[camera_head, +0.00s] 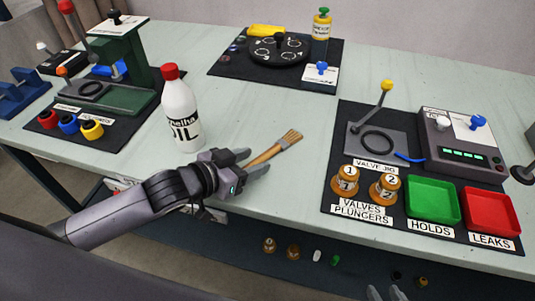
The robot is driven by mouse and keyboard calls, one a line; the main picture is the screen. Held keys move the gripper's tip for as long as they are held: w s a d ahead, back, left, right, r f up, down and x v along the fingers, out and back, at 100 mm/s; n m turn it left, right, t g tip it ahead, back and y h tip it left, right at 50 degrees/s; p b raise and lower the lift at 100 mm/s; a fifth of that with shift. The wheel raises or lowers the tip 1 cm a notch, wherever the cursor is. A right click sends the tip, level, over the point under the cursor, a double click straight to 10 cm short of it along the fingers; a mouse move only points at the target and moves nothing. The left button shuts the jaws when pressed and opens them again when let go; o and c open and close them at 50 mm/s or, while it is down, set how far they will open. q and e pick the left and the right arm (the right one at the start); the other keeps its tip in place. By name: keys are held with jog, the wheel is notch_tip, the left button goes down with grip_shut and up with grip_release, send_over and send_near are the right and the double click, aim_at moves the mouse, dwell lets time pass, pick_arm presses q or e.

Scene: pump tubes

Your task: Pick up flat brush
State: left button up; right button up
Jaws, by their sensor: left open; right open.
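The flat brush (275,147) lies on the pale green table, with its tan bristles pointing up and right and its wooden handle toward my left gripper. My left gripper (252,163) is open at the handle's end, and its two fingers appear on either side of the handle. Whether they touch it I cannot tell. The end of the handle is partly hidden by the gripper. My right gripper (386,292) shows only its fingertips at the bottom edge. It is open and empty, below the table's front edge.
A white oil bottle (180,110) with a red cap stands left of the brush, close to my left gripper. The valve mat (345,125) with green (432,200) and red (490,212) trays lies to the right. A black turntable (279,49) sits behind. The table between is clear.

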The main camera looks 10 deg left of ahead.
pick_arm(q)
jog(key=shift+w+d+f, duration=0.15)
jog(key=shift+w+d, duration=0.05)
jog(key=shift+w, duration=0.15)
grip_shut()
